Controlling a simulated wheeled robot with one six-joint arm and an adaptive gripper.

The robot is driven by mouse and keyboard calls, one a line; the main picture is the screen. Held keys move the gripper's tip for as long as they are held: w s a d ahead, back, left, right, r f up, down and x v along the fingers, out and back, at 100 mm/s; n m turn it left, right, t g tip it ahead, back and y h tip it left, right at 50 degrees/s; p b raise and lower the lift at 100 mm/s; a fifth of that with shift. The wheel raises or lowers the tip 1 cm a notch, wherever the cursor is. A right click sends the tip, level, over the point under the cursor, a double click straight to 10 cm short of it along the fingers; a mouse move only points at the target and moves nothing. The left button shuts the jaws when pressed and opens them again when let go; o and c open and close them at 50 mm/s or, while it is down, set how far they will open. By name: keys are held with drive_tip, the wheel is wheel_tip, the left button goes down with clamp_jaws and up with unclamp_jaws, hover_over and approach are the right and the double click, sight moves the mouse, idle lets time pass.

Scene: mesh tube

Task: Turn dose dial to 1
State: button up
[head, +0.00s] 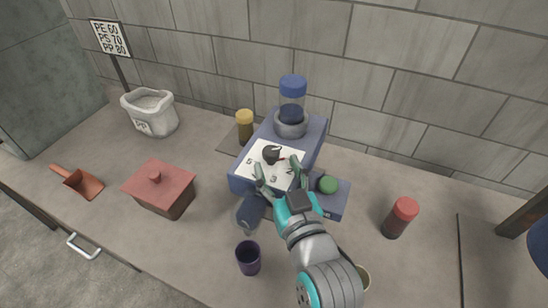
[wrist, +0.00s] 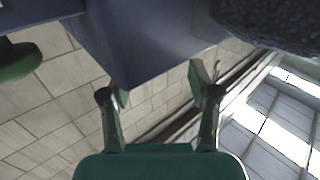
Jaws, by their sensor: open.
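The dose dial (head: 271,154) is a dark knob on a white marked plate (head: 258,166) on the sloped top of a blue machine (head: 313,137). The dial seems to have a small reddish tip toward the lower right; the marks are too small to read surely. My gripper (head: 277,167) is open, its two fingers apart over the plate's near part, just below the dial in the picture. I cannot tell whether they touch anything. In the wrist view my open gripper (wrist: 158,88) has the machine's blue body (wrist: 150,40) beyond its fingers; the dial is not recognisable there.
A green button (head: 327,184) is right of my gripper, and a clear hopper with a blue cap (head: 293,85) stands behind. Around are a yellow jar (head: 245,125), red-lidded box (head: 160,187), purple cup (head: 248,258), red-capped jar (head: 400,216), orange scoop (head: 78,182) and white sack (head: 150,112).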

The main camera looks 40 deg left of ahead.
drive_tip(key=v, duration=0.4)
idle(0.5)
